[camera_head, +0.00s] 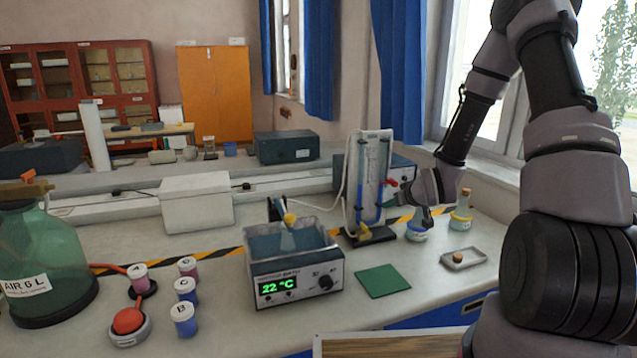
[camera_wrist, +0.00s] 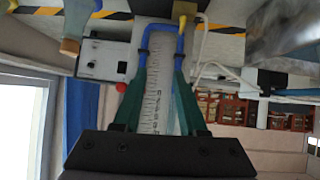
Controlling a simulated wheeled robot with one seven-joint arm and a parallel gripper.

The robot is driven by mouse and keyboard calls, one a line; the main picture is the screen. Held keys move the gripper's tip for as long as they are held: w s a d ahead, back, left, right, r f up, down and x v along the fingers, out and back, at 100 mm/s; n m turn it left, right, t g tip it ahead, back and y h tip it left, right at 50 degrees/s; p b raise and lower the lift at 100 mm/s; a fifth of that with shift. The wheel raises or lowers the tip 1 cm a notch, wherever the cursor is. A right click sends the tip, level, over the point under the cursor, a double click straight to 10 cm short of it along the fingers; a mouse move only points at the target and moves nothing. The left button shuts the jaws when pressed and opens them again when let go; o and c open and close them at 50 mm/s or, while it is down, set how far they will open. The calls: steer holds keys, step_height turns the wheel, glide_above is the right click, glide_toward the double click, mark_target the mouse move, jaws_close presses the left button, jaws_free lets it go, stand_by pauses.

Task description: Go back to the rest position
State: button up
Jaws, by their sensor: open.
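My gripper (camera_head: 398,201) is at the right of the bench, beside the U-tube manometer (camera_head: 372,190) on its stand. In the wrist view, my gripper (camera_wrist: 160,70) shows two green fingers spread apart with nothing held between them. The manometer's scale and blue tube (camera_wrist: 152,75) show beyond and between the fingers; I cannot tell the exact gap. My arm arches down from the upper right of the head view. A small flask (camera_head: 417,235) stands below my gripper, partly hidden by it. A corked flask (camera_head: 461,218) stands to its right.
A water bath (camera_head: 325,284) reading 22 °C holds a flask (camera_head: 288,236). In front are a green mat (camera_head: 382,281) and a small tray (camera_head: 474,259) with a cork. Lettered jars (camera_head: 184,318), a red-topped device (camera_head: 128,325) and a large green bottle (camera_head: 40,255) stand left. Windows border the right.

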steer(key=s+d+r+m+g+h, duration=0.1)
steer(key=s+r+m, duration=0.1)
steer(key=s+r, duration=0.65)
steer(key=s+d+r+m+g+h, duration=0.1)
steer(key=s+d+r+m+h, duration=0.15)
steer(key=r, duration=1.05)
steer(key=s+a+r+m+y, duration=0.1)
steer(key=s+r, duration=0.4)
steer(key=s, duration=0.5)
steer(key=s+a+r+m+g+y, duration=0.1)
steer(key=s+r, duration=0.4)
steer(key=s, duration=0.5)
steer(key=shift+s+a+m+g+y, duration=0.3)
steer(key=shift+a+m+y, duration=0.25)
steer(key=shift+a, duration=0.35)
steer(key=shift+r, duration=0.1)
